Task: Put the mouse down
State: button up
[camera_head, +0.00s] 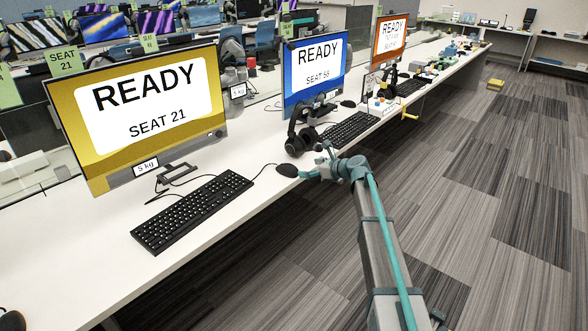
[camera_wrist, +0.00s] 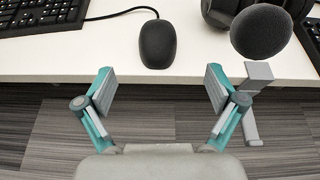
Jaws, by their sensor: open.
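A black computer mouse (camera_head: 287,170) lies on the white desk near its front edge, to the right of the seat 21 keyboard. It also shows in the wrist view (camera_wrist: 157,44), resting on the desk with its cable running back to the left. My gripper (camera_head: 313,174) is at the desk's front edge, beside the mouse. In the wrist view my gripper (camera_wrist: 160,82) is open, its two teal-sided fingers spread wide with nothing between them. The mouse is just beyond the fingertips, apart from them.
A black keyboard (camera_head: 192,210) lies left of the mouse. Black headphones (camera_head: 301,132) stand just behind to the right; a grey hook (camera_wrist: 256,100) is at the desk edge below them. A yellow seat 21 monitor (camera_head: 150,165) stands behind the keyboard.

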aim_at(293, 168)
jog(key=shift+m, duration=0.3)
jog(key=x, duration=1.1)
jog(key=shift+s+f, duration=0.2)
jog(key=shift+f, duration=0.05)
jog(key=c, duration=1.4)
jog(key=shift+r, duration=0.1)
